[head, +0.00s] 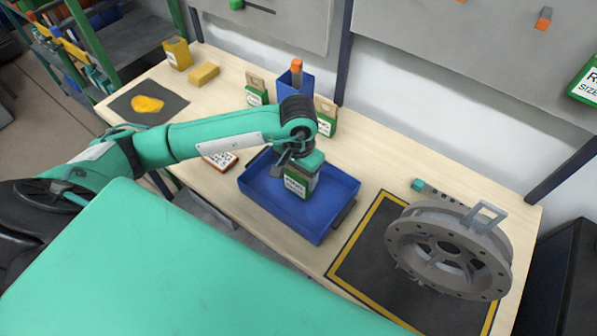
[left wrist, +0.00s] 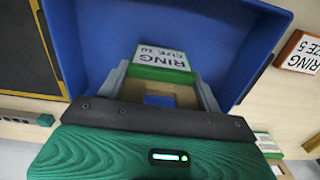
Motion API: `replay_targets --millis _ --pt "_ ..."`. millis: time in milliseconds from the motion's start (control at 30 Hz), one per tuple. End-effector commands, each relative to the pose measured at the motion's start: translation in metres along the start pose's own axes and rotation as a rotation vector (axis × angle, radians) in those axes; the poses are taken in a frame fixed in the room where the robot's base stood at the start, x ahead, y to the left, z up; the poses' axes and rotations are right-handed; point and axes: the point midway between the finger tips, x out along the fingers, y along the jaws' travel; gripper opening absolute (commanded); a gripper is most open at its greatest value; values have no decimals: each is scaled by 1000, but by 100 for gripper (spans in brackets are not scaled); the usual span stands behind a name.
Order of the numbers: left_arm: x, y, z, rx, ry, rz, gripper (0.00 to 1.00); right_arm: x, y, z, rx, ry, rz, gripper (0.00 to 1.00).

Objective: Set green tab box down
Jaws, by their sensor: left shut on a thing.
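A green box with a white label (head: 298,186) is held between the fingers of my left gripper (head: 297,172). In the left wrist view the box (left wrist: 163,62) reads "RING" and a size, and the two grey fingers of the gripper (left wrist: 160,90) close on its sides. A blue tray (head: 335,205) lies under the box; its wall also shows in the left wrist view (left wrist: 75,35). The box is upright, in or just over the tray; I cannot tell whether its bottom touches the tray floor. My right gripper is not in view.
A red-brown labelled box (head: 220,160) lies left of the tray. Green tab boxes (head: 256,97) (head: 326,125) and a blue bin (head: 288,82) stand behind. A grey wheel-like part (head: 450,250) sits on a yellow-edged dark mat (head: 375,270) at right. The tray's interior around the box is empty.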

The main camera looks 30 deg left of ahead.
Motion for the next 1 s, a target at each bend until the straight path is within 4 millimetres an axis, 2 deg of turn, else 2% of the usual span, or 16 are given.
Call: replay_targets --millis 200,433,467,567,967,1000 --pt "6 0 0 1 2 0 42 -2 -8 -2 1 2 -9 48" --pt "10 0 0 1 1 0 42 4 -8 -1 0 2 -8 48" --pt "9 0 0 1 1 0 69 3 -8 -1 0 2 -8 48" --pt "9 0 0 1 1 0 87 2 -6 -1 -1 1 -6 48" --pt "4 0 0 0 1 0 87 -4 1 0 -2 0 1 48" --pt "2 0 -1 1 4 0 87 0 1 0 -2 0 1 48"
